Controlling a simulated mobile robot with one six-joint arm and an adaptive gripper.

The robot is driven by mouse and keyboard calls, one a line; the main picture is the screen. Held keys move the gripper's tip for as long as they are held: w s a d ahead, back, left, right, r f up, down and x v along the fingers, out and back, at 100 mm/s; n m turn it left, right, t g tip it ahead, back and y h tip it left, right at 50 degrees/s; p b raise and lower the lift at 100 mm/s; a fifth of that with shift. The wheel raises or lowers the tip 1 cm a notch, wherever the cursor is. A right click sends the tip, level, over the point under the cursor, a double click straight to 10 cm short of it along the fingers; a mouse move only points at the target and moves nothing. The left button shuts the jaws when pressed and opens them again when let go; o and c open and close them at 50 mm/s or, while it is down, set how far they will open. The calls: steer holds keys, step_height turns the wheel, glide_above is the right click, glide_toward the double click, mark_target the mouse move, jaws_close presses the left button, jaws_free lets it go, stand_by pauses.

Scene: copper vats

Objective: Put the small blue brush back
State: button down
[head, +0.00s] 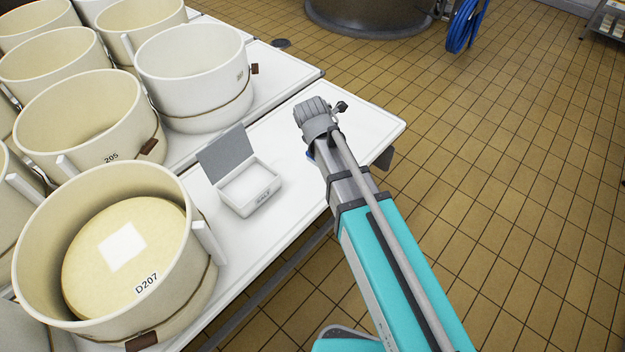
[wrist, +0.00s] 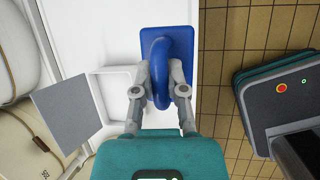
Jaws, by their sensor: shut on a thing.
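The small blue brush (wrist: 157,36) has a flat rectangular body with an arched handle, seen from above in the wrist view. My gripper (wrist: 160,75) is shut on its handle, one finger on each side. The bristles are hidden under the body. In the head view my gripper is largely hidden behind my wrist, over the right part of the white table (head: 375,123). Only a sliver of blue shows there beside my arm. I cannot tell whether the brush touches the table.
A small white box (head: 262,200) with its grey lid (head: 226,151) open stands left of my gripper; its inside looks empty. Large cream vats, one marked D207 (head: 190,285), crowd the left. The table surface between box and right edge is mostly clear. Tiled floor lies beyond the edge.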

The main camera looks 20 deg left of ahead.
steer(key=s+f+b, duration=0.3)
steer(key=f+b, duration=0.3)
steer(key=f, duration=0.1)
steer(key=shift+s+d+f+b, duration=0.2)
steer(key=shift+d+f+b, duration=0.1)
steer(key=shift+d+f, duration=0.1)
steer(key=shift+w, duration=0.1)
steer(key=w+a+f+b, duration=0.5)
steer(key=w+f+b, duration=0.4)
steer(key=w, duration=0.3)
steer(key=shift+a, duration=0.1)
